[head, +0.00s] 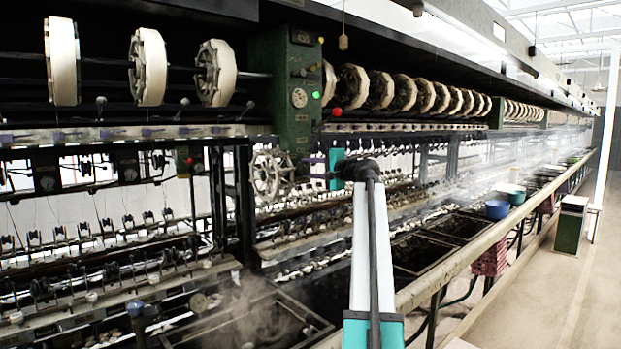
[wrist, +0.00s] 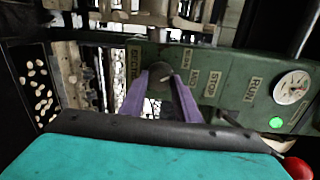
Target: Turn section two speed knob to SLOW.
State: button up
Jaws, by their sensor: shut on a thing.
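A green machine post (head: 293,90) stands left of centre in the head view; its panel (wrist: 232,82) fills the upper right of the wrist view, turned sideways. A small round dark knob (wrist: 160,79) sits on the panel between my purple fingers. My gripper (wrist: 161,74) is shut on this knob, one finger on each side. Labels beside it include STOP (wrist: 211,84) and RUN (wrist: 253,88); others are too small to read surely. Which way the knob points I cannot tell. In the head view my gripper (head: 316,167) reaches the post's lower part; the knob is hidden there.
A round gauge (wrist: 291,87) and a lit green lamp (wrist: 276,122) are on the panel. A red ball knob (head: 336,112) sticks out near the post. A spoked handwheel (head: 272,174) is just left of my gripper.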

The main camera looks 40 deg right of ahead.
jog(key=shift+n+b, duration=0.85)
jog(key=shift+n, duration=0.25)
jog(key=o, duration=1)
jog(key=shift+o, duration=0.2)
jog(key=shift+s, duration=0.1)
jog(key=s+a+r+b, duration=0.1)
jog(key=s, duration=1.2)
jog(key=shift+s+b, duration=0.25)
jog(key=shift+b, duration=0.15)
